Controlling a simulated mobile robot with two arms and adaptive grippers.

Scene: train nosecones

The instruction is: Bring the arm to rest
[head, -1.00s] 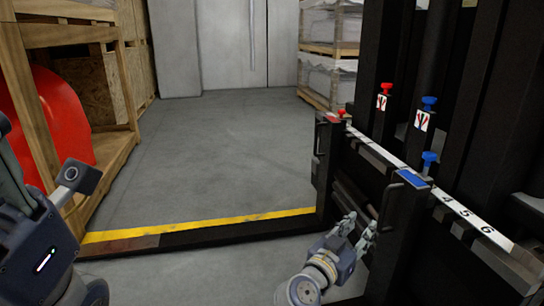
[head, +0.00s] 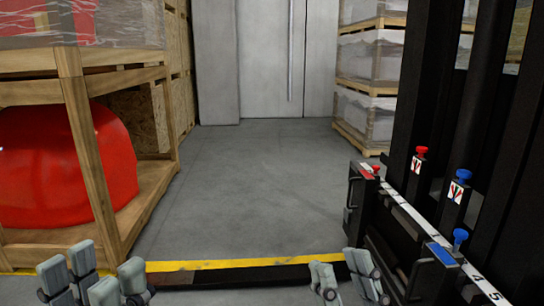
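My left gripper (head: 93,277) shows at the bottom left of the head view, its grey fingers pointing up and spread apart with nothing between them. It is in front of the wooden crate rack. My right gripper (head: 344,279) shows at the bottom, right of centre, beside the black forklift carriage (head: 404,232). Its fingers are also apart and hold nothing. Most of both arms is below the picture edge. I cannot tell whether the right fingers touch the carriage.
A wooden rack (head: 76,140) with a red rounded nosecone (head: 30,175) stands at left. Black forklift uprights (head: 440,90), with red (head: 422,150) and blue knobs (head: 463,174), stand at right. A yellow floor line (head: 240,263) crosses ahead. Clear grey floor lies between, with wrapped pallets (head: 369,90) behind.

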